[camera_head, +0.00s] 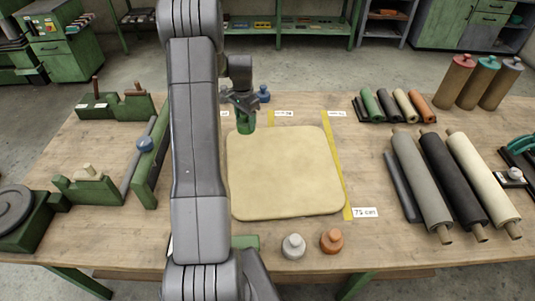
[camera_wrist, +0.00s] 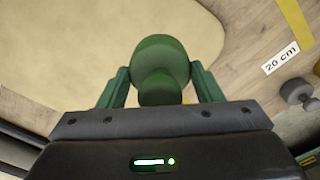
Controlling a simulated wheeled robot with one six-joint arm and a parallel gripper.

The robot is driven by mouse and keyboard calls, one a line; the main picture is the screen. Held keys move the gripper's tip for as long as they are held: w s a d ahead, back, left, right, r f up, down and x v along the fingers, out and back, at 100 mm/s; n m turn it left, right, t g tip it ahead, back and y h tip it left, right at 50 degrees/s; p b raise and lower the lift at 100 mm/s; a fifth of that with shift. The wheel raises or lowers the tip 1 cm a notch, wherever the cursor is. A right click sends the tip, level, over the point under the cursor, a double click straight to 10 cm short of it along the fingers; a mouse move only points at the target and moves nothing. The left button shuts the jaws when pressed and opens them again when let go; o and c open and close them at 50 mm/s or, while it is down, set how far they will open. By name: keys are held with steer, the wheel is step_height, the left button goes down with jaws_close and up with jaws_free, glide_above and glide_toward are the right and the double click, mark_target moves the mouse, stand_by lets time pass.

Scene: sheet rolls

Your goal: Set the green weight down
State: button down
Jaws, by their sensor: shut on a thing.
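The green weight (camera_head: 246,125) is at the far left corner of the beige sheet (camera_head: 285,170) in the head view. In the wrist view the green weight (camera_wrist: 160,60) sits between the two green fingers of my gripper (camera_wrist: 161,85), which is shut on its knob. My gripper (camera_head: 240,102) points down from above in the head view. The weight overlaps the edge of the sheet (camera_wrist: 190,22) in the wrist view. I cannot tell whether its base touches the sheet or hangs just above it.
A blue weight (camera_head: 263,94) stands behind the sheet. A grey weight (camera_head: 293,246) and an orange weight (camera_head: 332,241) stand at the front. Yellow strips (camera_head: 334,165) mark the table. Long rolls (camera_head: 422,180) lie at right; a green-sided fixture (camera_head: 150,165) stands left.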

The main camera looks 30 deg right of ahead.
steer(key=shift+w+f, duration=0.15)
steer(key=shift+w, duration=0.05)
steer(key=shift+f+b, duration=1.25)
steer(key=shift+f, duration=3.5)
steer(key=shift+f, duration=0.15)
steer(key=shift+c, duration=2.1)
jaws_free()
steer(key=shift+s, duration=0.1)
step_height(320, 180, up, 12)
steer(key=shift+r+p, duration=0.1)
steer(key=shift+p, duration=1.15)
steer(key=shift+o, duration=0.5)
